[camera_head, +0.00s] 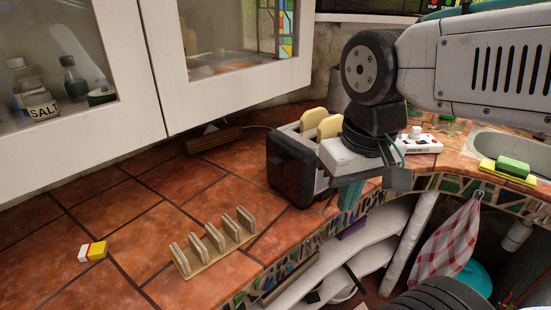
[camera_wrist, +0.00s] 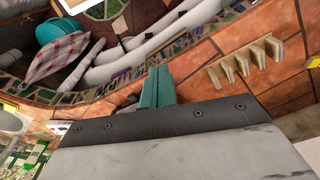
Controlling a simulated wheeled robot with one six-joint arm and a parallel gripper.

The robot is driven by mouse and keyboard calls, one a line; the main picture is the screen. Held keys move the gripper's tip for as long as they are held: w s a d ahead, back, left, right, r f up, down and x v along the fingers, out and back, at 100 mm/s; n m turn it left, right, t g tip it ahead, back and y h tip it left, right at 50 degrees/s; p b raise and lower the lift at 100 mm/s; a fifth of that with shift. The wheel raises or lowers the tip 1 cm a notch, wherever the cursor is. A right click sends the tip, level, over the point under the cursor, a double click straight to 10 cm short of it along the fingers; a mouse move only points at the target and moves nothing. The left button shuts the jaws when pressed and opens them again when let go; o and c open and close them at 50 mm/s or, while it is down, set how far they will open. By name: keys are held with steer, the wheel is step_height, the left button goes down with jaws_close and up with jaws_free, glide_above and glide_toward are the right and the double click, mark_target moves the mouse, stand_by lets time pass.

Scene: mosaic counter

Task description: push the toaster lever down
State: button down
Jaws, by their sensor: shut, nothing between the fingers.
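The dark toaster (camera_head: 291,165) stands on the tiled counter with two pale bread slices (camera_head: 328,126) sticking out of its top. Its right end is partly covered by my wrist, and I cannot make out the lever. My gripper (camera_head: 350,196) points downward just right of the toaster, near the counter's front edge. Its teal fingers are together and empty, as the wrist view (camera_wrist: 158,86) also shows. I cannot tell whether the gripper touches the toaster. The toaster is not recognisable in the wrist view.
A wooden toast rack (camera_head: 213,243) stands left of the toaster, near the mosaic edge. A small yellow, red and white block (camera_head: 92,251) lies farther left. White cabinets (camera_head: 215,105) hang above. A white device (camera_head: 418,142), a sponge (camera_head: 513,167) and a sink (camera_head: 515,146) are at right.

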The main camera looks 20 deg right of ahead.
steer(key=w+r+m, duration=0.4)
steer(key=w+m, duration=0.2)
steer(key=w, duration=0.4)
steer(key=m+g+h, duration=0.1)
steer(key=m, duration=0.7)
glide_toward(273, 160)
steer(key=shift+d+r, duration=0.2)
steer(key=shift+r, duration=0.1)
steer(key=shift+d+f, duration=0.2)
steer(key=shift+f, duration=1.55)
steer(key=shift+d+f, duration=0.15)
steer(key=shift+f, duration=1.55)
step_height(273, 160, down, 5)
steer(key=shift+f, duration=0.1)
steer(key=a, duration=0.2)
steer(key=a+r, duration=0.1)
steer(key=shift+s+r, duration=0.1)
steer(key=shift+s, duration=0.2)
